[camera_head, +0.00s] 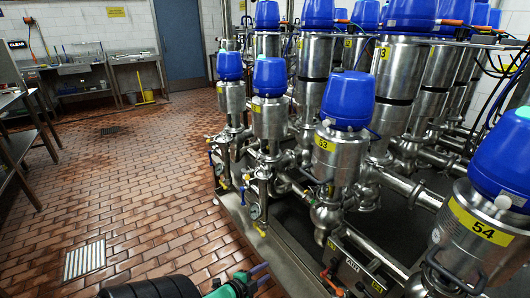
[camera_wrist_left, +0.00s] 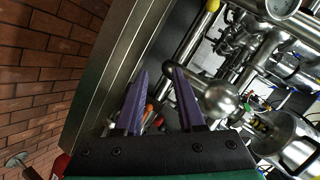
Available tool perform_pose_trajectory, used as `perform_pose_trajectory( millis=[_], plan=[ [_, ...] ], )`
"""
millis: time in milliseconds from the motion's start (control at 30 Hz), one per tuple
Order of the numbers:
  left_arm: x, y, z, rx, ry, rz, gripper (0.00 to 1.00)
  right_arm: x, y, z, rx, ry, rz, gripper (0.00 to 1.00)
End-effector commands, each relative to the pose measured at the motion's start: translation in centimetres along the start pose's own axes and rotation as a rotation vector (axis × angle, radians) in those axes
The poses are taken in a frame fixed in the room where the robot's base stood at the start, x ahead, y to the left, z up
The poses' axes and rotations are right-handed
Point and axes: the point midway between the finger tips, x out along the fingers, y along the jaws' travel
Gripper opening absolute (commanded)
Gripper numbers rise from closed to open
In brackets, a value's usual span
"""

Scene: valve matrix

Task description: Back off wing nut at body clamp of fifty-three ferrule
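The valve labelled 53 (camera_head: 335,155) stands upright right of centre in the head view, a steel cylinder with a blue cap (camera_head: 348,98). Below it are its steel body and clamped pipe joints (camera_head: 328,215); I cannot make out the wing nut. My left gripper (camera_head: 262,275) is at the bottom of the head view, left of and apart from the valve. In the left wrist view its two purple fingers (camera_wrist_left: 160,98) stand apart with nothing gripped; a ball-shaped steel fitting (camera_wrist_left: 221,100) lies beyond the right finger. My right gripper is not in view.
Valve 54 (camera_head: 480,230) stands close at the right, and more blue-capped valves crowd behind. A steel skid edge (camera_head: 262,245) borders the valve rows. The brick-tiled floor (camera_head: 130,190) is open at the left. Pressure gauges (camera_head: 254,211) stick out at the front.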

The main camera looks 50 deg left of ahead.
Motion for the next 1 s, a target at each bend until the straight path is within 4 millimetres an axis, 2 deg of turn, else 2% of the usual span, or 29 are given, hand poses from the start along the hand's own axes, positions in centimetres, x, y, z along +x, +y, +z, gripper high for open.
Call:
perform_pose_trajectory(
  millis=[167, 333, 400, 467, 567, 600, 700, 800, 900, 1000],
  plan=[
    [-0.1, 0.9, -0.1, 0.0, -0.007, 0.015, 0.38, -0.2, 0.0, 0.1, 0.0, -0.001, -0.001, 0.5],
    [-0.1, 0.8, 0.0, 0.0, -0.007, 0.014, 0.38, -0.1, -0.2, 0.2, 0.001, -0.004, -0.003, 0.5],
    [-0.2, 0.2, 0.1, -0.009, 0.001, 0.007, 0.38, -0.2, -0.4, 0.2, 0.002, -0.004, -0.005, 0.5],
    [-0.5, -1.7, 0.4, -0.045, 0.03, -0.016, 0.38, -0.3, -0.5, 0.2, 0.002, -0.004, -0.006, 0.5],
    [-1.5, -8.1, 0.1, -0.192, 0.155, -0.077, 0.38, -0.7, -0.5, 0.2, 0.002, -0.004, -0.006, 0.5],
    [-2.0, -10.9, -0.8, -0.274, 0.228, -0.095, 0.38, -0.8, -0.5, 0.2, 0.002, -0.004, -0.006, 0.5],
    [-2.8, -16.4, -3.6, -0.495, 0.398, -0.094, 0.38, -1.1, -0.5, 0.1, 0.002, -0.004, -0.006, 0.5],
    [-3.1, -19.1, -5.9, -0.667, 0.501, -0.067, 0.38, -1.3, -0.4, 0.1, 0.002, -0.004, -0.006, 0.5],
    [-3.0, -20.0, -6.7, -0.74, 0.535, -0.056, 0.38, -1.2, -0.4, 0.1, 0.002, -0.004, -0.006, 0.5],
    [-1.9, -20.3, -7.2, -0.746, 0.539, -0.06, 0.38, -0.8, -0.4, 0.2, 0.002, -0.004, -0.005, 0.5]
  ],
)
